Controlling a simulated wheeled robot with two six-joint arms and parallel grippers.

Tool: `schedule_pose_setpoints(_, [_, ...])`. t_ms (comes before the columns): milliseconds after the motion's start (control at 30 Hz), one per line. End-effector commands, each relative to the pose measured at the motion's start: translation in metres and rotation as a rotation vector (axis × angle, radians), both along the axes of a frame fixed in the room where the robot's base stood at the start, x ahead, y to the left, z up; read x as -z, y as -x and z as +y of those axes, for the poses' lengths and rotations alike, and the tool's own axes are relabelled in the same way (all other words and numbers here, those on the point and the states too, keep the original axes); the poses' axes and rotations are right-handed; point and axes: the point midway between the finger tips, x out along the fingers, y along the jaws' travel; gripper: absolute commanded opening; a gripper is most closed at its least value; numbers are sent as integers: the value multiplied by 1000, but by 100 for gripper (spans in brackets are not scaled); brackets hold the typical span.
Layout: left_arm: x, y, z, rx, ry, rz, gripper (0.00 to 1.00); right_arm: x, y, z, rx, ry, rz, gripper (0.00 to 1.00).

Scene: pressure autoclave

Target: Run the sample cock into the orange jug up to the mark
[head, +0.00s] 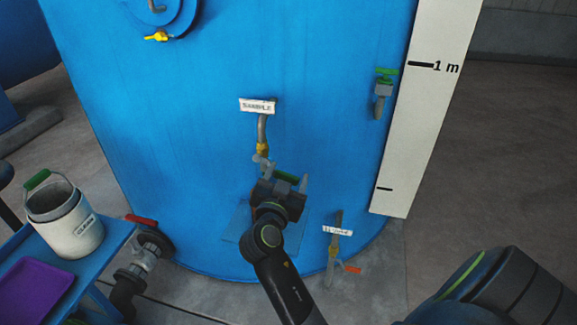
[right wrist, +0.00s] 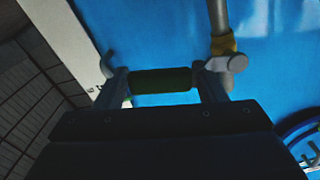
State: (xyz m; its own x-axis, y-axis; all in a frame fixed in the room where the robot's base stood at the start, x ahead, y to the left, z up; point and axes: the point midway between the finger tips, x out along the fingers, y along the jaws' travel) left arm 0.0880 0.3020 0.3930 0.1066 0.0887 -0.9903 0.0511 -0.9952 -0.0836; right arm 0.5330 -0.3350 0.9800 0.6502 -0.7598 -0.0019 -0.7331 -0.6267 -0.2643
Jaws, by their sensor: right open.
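The sample cock (head: 262,149) hangs below a "SAMPLE" plate (head: 258,105) on the blue tank, with a grey pipe and a brass-yellow fitting. Its pipe and fitting also show in the right wrist view (right wrist: 222,44). My right gripper (head: 290,181) is just below the cock. In the right wrist view its open fingers (right wrist: 163,84) stand at either end of a dark green handle bar (right wrist: 160,80); I cannot tell whether they touch it. My left gripper is out of view.
A small blue shelf (head: 236,222) sits behind my gripper. A blue table (head: 103,252) at left holds a white container (head: 75,232) and a purple tray (head: 35,290). A red-handled valve (head: 147,240) and another labelled cock (head: 335,245) flank the arm.

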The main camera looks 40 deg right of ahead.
Motion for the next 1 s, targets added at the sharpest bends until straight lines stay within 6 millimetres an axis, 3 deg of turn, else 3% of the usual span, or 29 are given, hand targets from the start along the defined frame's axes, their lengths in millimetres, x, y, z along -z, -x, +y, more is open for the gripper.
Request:
schedule_pose_setpoints(300, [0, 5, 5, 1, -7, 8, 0, 0, 0, 0, 1, 0, 1, 64])
schedule_pose_setpoints(700, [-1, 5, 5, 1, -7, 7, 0, 0, 0, 0, 1, 0, 1, 14])
schedule_pose_setpoints(1000, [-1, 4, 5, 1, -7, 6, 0, -10, 1, -1, 0, 68, 76, 14])
